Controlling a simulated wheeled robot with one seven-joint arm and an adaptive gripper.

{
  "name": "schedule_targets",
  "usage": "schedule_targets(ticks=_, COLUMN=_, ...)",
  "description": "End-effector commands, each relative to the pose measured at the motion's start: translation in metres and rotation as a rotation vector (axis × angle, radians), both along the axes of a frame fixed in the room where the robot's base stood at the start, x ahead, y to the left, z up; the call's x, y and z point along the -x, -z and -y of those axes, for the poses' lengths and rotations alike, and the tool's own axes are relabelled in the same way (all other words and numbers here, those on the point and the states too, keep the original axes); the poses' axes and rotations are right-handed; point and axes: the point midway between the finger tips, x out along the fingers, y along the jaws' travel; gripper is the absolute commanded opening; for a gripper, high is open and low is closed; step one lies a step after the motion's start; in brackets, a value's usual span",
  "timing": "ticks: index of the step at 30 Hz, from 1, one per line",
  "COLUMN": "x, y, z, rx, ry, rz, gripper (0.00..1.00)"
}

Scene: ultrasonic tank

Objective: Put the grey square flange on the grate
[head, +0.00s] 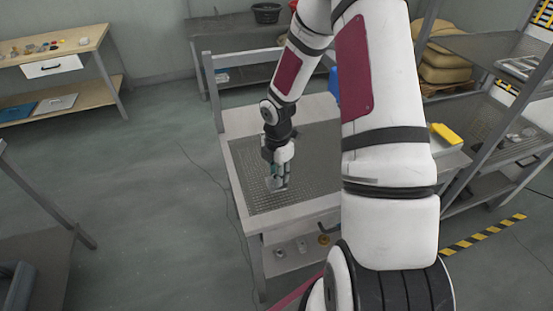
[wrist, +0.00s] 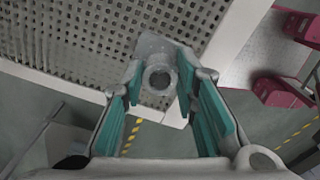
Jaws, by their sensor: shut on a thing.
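The grey square flange (wrist: 149,52) has a raised round collar with a hole in it. It sits between the teal-padded fingers of my gripper (wrist: 160,85) in the wrist view, and the gripper is shut on it. In the head view my gripper (head: 279,184) points down over the front left part of the grate (head: 250,160), a perforated metal sheet set in a pale frame. The grate also shows behind the flange in the wrist view (wrist: 75,35). I cannot tell whether the flange touches the grate.
Several small parts (head: 302,246) lie on a shelf under the tank. A wooden bench (head: 50,48) stands at the far left and a metal rack (head: 490,110) at the right. A yellow object (head: 445,133) lies right of my arm. The visible grate is otherwise clear.

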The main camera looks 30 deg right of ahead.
Motion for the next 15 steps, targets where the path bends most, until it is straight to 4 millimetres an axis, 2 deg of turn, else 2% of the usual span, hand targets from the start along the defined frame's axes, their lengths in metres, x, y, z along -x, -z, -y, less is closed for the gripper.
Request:
schedule_targets(ticks=1, x=-0.012, y=0.002, z=0.008, rx=0.0, ry=0.005, rz=0.002, gripper=0.0)
schedule_targets(ticks=9, x=-0.068, y=0.008, z=0.041, rx=0.0, ry=0.006, rz=0.002, gripper=0.0)
schedule_targets(ticks=15, x=-0.096, y=0.011, z=0.057, rx=0.0, ry=0.003, rz=0.001, gripper=0.0)
